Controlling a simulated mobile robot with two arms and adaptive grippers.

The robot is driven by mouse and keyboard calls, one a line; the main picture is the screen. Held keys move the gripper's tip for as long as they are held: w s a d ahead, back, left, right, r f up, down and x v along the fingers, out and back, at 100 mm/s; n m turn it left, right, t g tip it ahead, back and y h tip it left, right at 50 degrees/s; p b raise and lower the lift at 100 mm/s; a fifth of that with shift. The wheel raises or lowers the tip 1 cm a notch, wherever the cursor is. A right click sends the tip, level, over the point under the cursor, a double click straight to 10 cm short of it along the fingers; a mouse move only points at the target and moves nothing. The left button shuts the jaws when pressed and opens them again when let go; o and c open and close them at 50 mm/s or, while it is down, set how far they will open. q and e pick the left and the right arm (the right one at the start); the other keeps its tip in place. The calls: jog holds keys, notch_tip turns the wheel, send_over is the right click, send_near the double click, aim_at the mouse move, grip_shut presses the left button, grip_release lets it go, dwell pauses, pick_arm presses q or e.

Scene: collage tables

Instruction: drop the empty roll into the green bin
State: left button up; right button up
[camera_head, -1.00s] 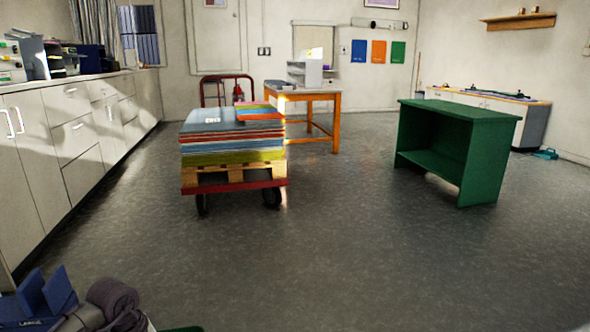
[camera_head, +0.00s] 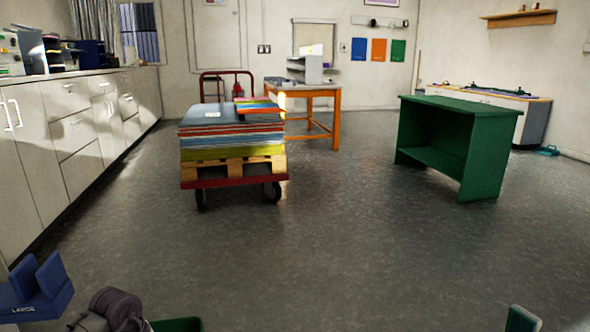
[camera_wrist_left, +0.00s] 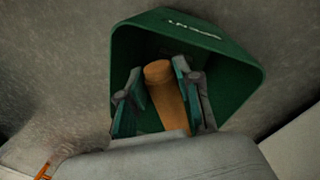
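The green bin (camera_wrist_left: 238,88) is below my left gripper (camera_wrist_left: 158,68) in the left wrist view. It is open, with pale lettering on its far rim. A corner of it shows at the bottom of the head view (camera_head: 176,325). The empty roll (camera_wrist_left: 164,95), an orange-brown tube, sits slightly tilted between my left fingers over the bin's opening; the fingers appear shut on it. Its near end is hidden by the wrist. A green piece (camera_head: 522,319) at the head view's bottom right looks like a fingertip of my right gripper; its opening is not visible.
A cart with stacked coloured sheets (camera_head: 232,137) stands ahead, an orange table (camera_head: 320,92) behind it. A green shelf unit (camera_head: 460,112) is at right, and cabinets (camera_head: 70,137) line the left wall. A blue object marked "LARGE" (camera_head: 38,292) is lower left. The middle floor is clear.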

pick_arm(q)
jog(key=o, duration=0.5)
jog(key=shift+r, duration=0.1)
jog(key=r, duration=0.4)
jog(key=s+a+r, duration=0.1)
jog(key=r, duration=0.6)
jog(key=shift+s+a+r, duration=0.15)
jog(key=shift+a+r, duration=0.05)
jog(key=shift+r, duration=0.15)
